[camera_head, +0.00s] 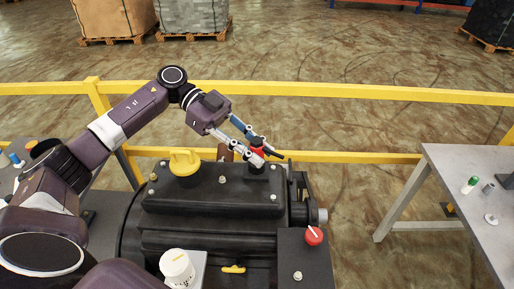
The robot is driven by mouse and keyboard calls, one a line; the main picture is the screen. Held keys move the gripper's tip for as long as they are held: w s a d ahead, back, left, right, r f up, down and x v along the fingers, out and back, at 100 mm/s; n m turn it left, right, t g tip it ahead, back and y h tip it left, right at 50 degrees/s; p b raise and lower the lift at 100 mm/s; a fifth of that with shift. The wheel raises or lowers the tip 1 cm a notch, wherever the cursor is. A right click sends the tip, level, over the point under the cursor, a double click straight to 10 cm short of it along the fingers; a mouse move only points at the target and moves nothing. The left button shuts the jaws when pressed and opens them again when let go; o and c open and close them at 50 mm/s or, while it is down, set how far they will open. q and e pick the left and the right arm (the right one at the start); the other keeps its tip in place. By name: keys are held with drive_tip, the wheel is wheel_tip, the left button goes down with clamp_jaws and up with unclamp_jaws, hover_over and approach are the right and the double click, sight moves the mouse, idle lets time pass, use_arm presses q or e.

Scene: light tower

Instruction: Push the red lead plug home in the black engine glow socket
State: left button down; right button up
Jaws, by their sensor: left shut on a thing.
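My left gripper (264,157) reaches in from the left over the engine and is shut on the red lead plug (257,150). The fingers cover part of the plug, and only small red patches show. The black engine glow socket (257,168) stands up from the right end of the engine's top, directly below the plug. The plug is at the socket's top; I cannot tell how deep it sits. My right gripper is not in view.
The dark engine (215,205) bears a yellow cap (184,162), and a red knob (313,236) is at its right. A white container (177,268) stands in front. A grey table (470,215) with small parts is at right. Yellow rails (380,93) run behind.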

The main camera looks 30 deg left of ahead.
use_arm(q)
drive_tip(key=shift+f, duration=0.5)
drive_tip(key=c, duration=1.6)
unclamp_jaws()
drive_tip(key=v, duration=1.2)
